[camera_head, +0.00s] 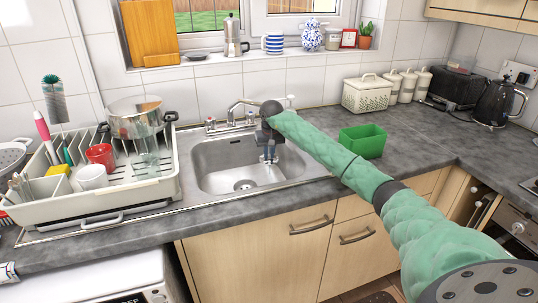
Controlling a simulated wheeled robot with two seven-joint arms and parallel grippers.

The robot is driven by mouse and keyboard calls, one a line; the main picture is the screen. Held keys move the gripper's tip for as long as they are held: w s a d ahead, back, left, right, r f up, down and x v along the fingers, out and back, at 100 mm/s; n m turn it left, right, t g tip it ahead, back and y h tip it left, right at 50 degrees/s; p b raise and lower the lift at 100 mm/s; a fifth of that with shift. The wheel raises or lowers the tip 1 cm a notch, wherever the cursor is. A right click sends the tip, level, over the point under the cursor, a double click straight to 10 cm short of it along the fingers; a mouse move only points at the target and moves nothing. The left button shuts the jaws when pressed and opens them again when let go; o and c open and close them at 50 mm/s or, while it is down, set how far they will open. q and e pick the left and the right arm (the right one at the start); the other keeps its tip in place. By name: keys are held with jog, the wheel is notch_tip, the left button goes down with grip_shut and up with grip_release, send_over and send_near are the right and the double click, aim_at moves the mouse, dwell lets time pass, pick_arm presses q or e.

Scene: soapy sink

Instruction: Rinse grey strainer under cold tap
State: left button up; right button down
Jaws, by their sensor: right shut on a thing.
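A grey strainer with holes (12,157) shows at the left edge, beside the dish rack and partly cut off by the frame. The chrome mixer tap (236,113) stands at the back of the steel sink (212,150). My right gripper (268,158) points down over the right part of the sink, right of the tap spout. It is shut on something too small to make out. The dark wrist hides part of the tap's right side.
A dish rack (130,200) with a steel pot (134,115), a red mug (101,156) and a white mug (91,177) stands left of the sink. A green tub (363,141) is on the right. The worktop beyond the tub has free room.

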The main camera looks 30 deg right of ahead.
dwell(0.3)
jog(key=shift+s+d, duration=0.1)
jog(key=shift+d, duration=0.05)
jog(key=shift+s+d, duration=0.3)
jog(key=shift+d, duration=0.05)
jog(key=shift+w+a, duration=0.2)
jog(key=shift+a, duration=0.05)
jog(key=shift+w+a+b, duration=0.2)
jog(key=shift+b, duration=0.1)
dwell(0.4)
